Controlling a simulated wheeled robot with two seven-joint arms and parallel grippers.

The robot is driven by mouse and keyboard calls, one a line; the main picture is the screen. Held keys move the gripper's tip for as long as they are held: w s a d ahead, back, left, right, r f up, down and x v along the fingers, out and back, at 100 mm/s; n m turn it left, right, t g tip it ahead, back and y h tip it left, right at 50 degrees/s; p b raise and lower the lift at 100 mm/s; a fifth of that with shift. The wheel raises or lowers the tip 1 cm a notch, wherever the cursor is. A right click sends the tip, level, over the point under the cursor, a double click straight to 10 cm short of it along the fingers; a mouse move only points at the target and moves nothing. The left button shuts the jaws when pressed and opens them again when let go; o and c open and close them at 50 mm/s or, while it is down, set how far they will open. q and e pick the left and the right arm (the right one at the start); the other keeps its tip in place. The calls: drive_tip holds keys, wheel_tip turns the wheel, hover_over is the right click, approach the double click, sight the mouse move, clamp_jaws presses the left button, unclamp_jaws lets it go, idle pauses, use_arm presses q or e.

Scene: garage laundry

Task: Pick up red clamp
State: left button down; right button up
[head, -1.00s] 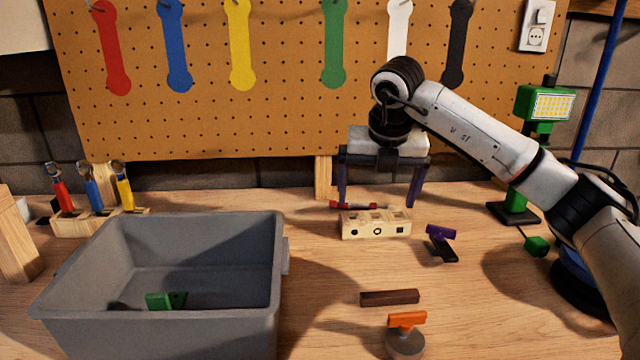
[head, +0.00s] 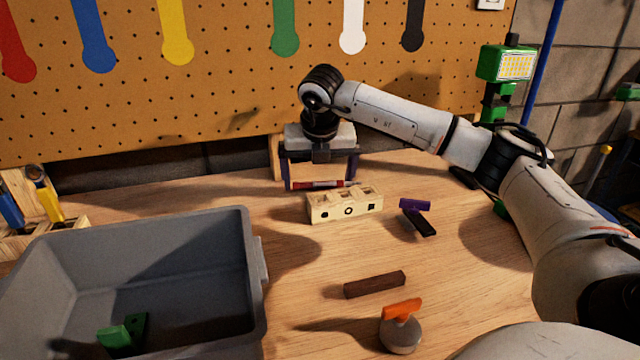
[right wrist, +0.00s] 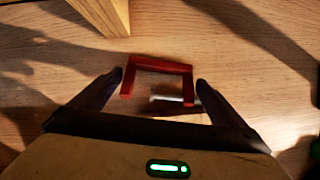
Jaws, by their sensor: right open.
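The red clamp (head: 318,184) lies on the workbench, just behind the light wooden block with holes. In the right wrist view the clamp (right wrist: 158,64) shows as a red U-shaped frame with a metal bar. My right gripper (head: 319,178) is open above the bench, pointing down, with a finger toward each end of the clamp. In the right wrist view the gripper's fingertips (right wrist: 160,80) are on either side of the red frame, with small gaps visible. My left gripper is not in view.
The wooden block (head: 345,206) stands close in front of the clamp. A purple-and-black clamp (head: 417,217), a brown bar (head: 374,284) and an orange-topped object (head: 401,325) lie nearer. A grey bin (head: 255,300) stands left. The pegboard (head: 230,110) rises behind.

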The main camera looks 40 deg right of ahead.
drive_tip(key=shift+w+d+f, duration=0.15)
drive_tip(key=shift+w+f, duration=0.15)
drive_tip(key=shift+f, duration=0.35)
drive_tip(key=c, duration=1.1)
wheel_tip(320, 180, up, 10)
